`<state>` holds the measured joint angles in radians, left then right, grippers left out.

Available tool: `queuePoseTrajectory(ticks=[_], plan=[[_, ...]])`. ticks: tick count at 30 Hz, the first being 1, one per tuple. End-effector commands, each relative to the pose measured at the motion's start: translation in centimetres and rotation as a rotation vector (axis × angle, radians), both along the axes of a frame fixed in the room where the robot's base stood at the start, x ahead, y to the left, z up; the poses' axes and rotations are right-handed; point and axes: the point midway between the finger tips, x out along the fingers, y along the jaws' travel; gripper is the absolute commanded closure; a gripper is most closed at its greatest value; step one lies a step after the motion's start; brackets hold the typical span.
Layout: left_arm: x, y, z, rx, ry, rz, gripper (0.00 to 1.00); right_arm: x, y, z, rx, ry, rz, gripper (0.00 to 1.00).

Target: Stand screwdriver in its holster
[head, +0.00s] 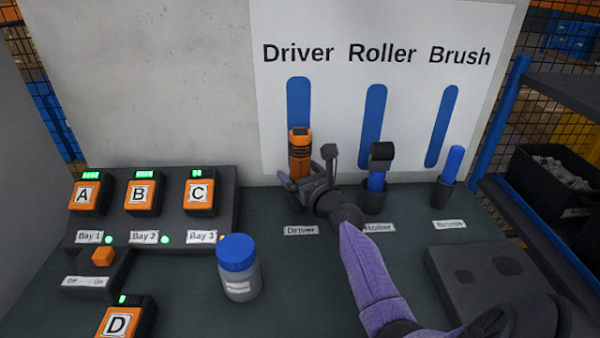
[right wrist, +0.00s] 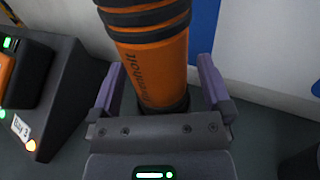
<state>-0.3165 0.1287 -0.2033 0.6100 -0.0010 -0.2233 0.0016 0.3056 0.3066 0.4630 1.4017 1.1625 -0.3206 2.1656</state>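The orange screwdriver (head: 300,160) with black bands stands upright at the Driver place, in front of its blue outline on the white board. In the right wrist view its orange handle (right wrist: 155,65) rises between my fingers. Its holster is mostly hidden behind my gripper; a dark rim shows low under the handle. My right gripper (head: 300,184) is around the lower handle. In the right wrist view its purple fingers are spread to either side, with a gap visible between each finger and the handle, so it looks open. My left gripper is not in view.
A roller (head: 377,180) and a blue-handled brush (head: 453,165) stand in holsters to the right. A blue-capped jar (head: 238,268) stands left of my arm. The charger (head: 150,215) with batteries A, B and C is at left; battery D (head: 120,320) is nearer.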

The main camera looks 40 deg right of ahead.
Motion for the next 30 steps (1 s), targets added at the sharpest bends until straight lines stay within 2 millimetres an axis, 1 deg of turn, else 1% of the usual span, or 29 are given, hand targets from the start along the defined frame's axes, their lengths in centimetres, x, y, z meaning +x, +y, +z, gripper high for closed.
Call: queuePoseTrajectory(ticks=[5,8,12,15,19,23,30], plan=[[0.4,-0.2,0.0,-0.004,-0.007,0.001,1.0,-0.1,0.1,-0.2,0.001,0.004,0.001,0.0],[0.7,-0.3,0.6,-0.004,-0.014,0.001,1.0,-1.2,0.4,0.0,0.002,0.004,0.002,0.0],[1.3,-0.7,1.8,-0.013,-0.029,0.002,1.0,-4.3,1.1,0.2,0.002,0.004,0.001,0.0],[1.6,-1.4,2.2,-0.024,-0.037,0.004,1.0,-6.6,1.6,0.1,0.002,0.004,0.0,0.0],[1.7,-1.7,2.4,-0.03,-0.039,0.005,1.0,-8.8,2.1,-0.1,0.002,0.003,0.0,0.0],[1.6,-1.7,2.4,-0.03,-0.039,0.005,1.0,-9.7,2.3,0.0,0.0,0.001,0.0,0.0],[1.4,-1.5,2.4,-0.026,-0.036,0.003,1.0,-9.7,2.3,-0.1,0.0,0.001,0.0,0.0]])
